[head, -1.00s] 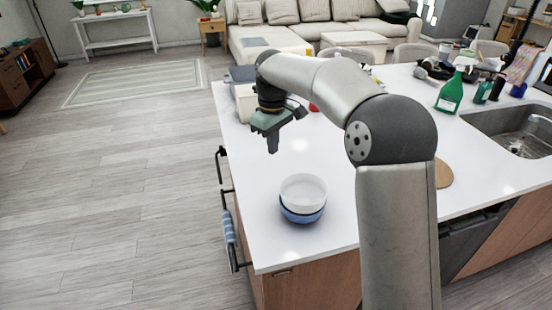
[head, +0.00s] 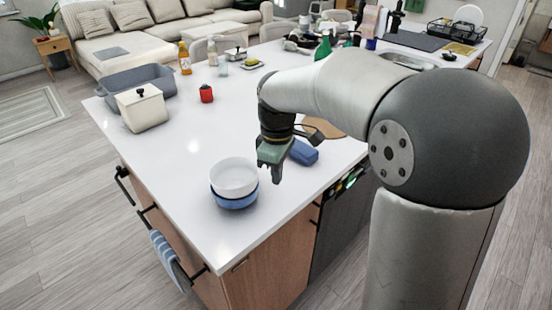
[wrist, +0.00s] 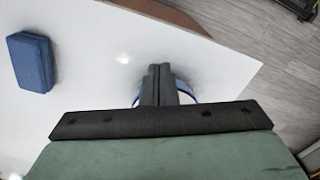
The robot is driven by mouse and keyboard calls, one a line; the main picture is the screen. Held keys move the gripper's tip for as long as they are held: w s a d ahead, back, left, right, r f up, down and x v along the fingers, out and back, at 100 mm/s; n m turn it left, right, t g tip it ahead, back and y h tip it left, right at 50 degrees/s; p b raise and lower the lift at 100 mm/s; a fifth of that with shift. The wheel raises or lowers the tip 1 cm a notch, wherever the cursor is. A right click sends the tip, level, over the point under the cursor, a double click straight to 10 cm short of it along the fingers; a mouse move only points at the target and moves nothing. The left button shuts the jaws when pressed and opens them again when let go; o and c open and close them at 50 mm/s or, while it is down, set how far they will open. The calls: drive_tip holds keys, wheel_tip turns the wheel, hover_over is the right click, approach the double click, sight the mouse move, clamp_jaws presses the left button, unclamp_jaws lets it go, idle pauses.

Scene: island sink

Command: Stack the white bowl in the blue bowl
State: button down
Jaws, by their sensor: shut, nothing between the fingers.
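The white bowl (head: 233,175) sits nested inside the blue bowl (head: 236,202) near the counter's front corner. The white bowl looks roughly level, and the blue bowl's lower side shows beneath it. My gripper (head: 275,178) is shut and empty, pointing down, just right of the bowls in the head view and apart from them there. In the wrist view my gripper's fingers (wrist: 160,70) are together. Thin blue curved edges (wrist: 189,90) show on both sides of the fingers, and the rest there is hidden by my gripper.
A blue block (head: 303,152) lies on the counter behind my gripper; it also shows in the wrist view (wrist: 32,61). A round brown board (head: 323,128) lies beyond it. The counter's middle is clear.

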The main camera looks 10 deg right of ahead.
drive_tip(key=shift+w+a+f+p, duration=0.3)
drive_tip(key=shift+w+a+f, duration=0.2)
drive_tip(key=shift+a+f, duration=0.35)
drive_tip(key=shift+w+a+f+p, duration=0.3)
drive_tip(key=shift+w+a+f, duration=0.2)
drive_tip(key=shift+a+f, duration=0.35)
drive_tip(key=shift+r, duration=0.1)
